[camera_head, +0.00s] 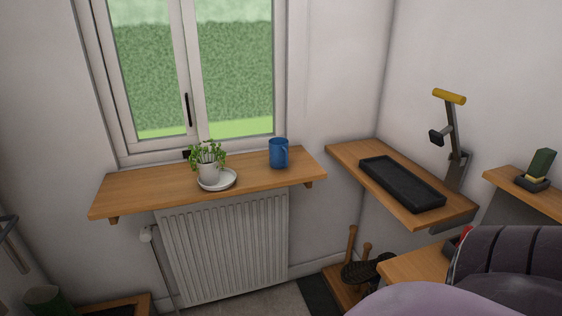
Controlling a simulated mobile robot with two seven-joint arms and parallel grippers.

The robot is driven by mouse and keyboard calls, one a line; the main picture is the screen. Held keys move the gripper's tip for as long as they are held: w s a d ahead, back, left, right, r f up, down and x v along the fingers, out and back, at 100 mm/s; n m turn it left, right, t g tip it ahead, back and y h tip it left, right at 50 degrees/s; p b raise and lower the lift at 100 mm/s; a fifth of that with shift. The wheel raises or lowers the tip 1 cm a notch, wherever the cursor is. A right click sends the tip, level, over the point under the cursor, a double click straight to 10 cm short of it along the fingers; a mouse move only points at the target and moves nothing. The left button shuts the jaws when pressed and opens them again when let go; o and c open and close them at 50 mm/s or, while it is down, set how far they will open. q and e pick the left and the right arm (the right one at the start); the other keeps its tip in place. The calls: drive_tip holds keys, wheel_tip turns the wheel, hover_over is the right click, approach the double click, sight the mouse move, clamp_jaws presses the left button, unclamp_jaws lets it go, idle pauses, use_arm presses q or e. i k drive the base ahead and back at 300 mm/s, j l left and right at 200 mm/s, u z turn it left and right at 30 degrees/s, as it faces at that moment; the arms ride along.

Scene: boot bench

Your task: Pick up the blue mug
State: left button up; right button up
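Nothing covers the mug. Neither of my grippers shows in the head view, so nothing of mine is seen near the mug.
The window (190,75) is behind the shelf and a white radiator (225,240) below it. A right-hand shelf (345,152) holds a black tray (400,182). A yellow-handled lever (449,97) is on the wall. A lilac rounded shape (420,301) fills the lower right.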

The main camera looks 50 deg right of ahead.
sight(279, 146)
drive_tip(key=k+j+z, duration=0.1)
drive_tip(key=z, duration=0.35)
drive_tip(key=k+j+z, duration=0.15)
drive_tip(key=z, duration=0.3)
